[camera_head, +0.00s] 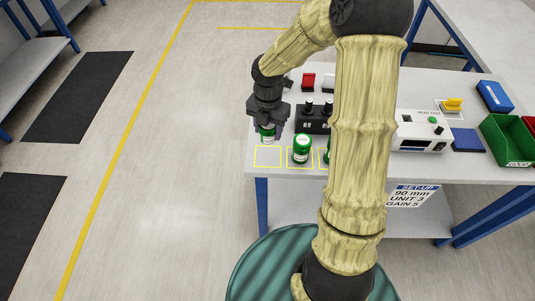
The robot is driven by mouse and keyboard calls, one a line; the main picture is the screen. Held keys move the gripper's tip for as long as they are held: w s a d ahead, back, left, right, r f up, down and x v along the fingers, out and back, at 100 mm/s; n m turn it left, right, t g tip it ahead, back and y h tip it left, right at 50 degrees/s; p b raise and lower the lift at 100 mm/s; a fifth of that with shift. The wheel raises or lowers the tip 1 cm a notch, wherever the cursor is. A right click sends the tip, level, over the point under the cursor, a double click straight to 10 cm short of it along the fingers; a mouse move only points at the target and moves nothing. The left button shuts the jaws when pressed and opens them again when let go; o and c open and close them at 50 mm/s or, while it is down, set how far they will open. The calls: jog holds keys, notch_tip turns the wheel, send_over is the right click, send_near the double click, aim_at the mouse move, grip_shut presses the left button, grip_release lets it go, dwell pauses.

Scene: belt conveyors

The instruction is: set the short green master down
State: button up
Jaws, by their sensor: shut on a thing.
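My gripper (267,119) points down over the left end of the bench and is shut on a green cylinder, the short green master (267,132). The gripper hides the master's upper part. The master is just behind or above a yellow outlined square (267,157); I cannot tell whether its base touches the bench. A second green cylinder (302,147) with a white band stands upright in the square to the right. A third green piece (327,153) shows only as a sliver beside my arm, which hides the rest.
The white bench (404,169) also holds a black unit with knobs (313,118), a red block (308,80), a white gauge box (420,133), a blue pad (467,140) and a green bin (506,143).

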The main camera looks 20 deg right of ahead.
send_over(268, 156)
notch_tip(268, 156, down, 6)
jog(key=shift+w+a+f, duration=0.1)
jog(key=shift+w, duration=0.05)
jog(key=shift+s, duration=0.25)
notch_tip(268, 156, down, 3)
jog(key=shift+f, duration=0.2)
jog(key=shift+f, duration=0.25)
jog(key=o, duration=1.3)
jog(key=shift+c, duration=0.2)
jog(key=shift+r, duration=0.1)
notch_tip(268, 156, up, 12)
jog(key=shift+r, duration=0.1)
